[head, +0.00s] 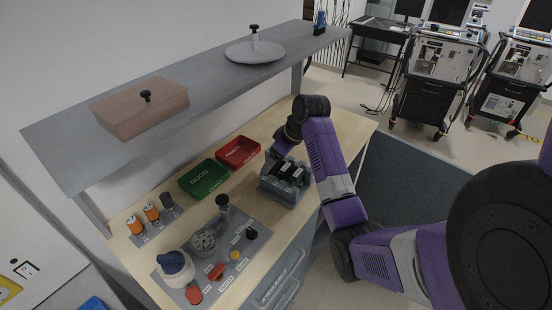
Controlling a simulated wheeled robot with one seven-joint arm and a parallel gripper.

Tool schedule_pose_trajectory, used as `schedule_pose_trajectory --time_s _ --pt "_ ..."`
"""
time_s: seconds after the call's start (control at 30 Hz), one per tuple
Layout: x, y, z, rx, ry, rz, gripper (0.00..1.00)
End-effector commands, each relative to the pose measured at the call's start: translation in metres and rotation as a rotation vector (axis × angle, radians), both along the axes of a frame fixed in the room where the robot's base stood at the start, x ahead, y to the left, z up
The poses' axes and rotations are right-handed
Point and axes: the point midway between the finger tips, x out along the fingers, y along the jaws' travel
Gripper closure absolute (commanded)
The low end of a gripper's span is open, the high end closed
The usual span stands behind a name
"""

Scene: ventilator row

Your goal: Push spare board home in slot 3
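A grey slotted rack (277,194) stands on the wooden workbench, right of the red tray. Several dark boards with pale edges (291,171) stand in it. I cannot read slot numbers, so I cannot tell which board is the spare or which slot is 3. My purple arm reaches over the bench from the right. My gripper (272,155) points down at the rack's back left corner. Its fingers are small and partly hidden by my wrist, so I cannot tell whether they are open, shut or touching a board.
A green tray (204,179) marked GOOD and a red tray (238,153) lie left of the rack. A grey mat with a gauge (204,242), knobs and a white jar (174,268) lies nearer. A grey shelf (200,100) overhangs the back. Ventilators (436,80) stand beyond the bench.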

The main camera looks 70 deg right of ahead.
Motion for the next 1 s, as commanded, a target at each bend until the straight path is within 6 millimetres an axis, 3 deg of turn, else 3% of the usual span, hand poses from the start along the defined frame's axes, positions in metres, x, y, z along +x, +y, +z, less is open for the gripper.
schedule_pose_trajectory --time_s 0.83,0.87,0.93,1.0 --pt "-0.0004 0.0003 -0.0077 0.001 0.002 -0.001 0.73" --pt "-0.0003 0.0002 -0.0078 0.001 0.003 -0.001 0.13" --pt "-0.0003 0.0005 -0.0082 0.002 0.003 0.0 0.0" --pt "-0.0002 0.0011 -0.0086 0.003 0.004 0.001 0.0"
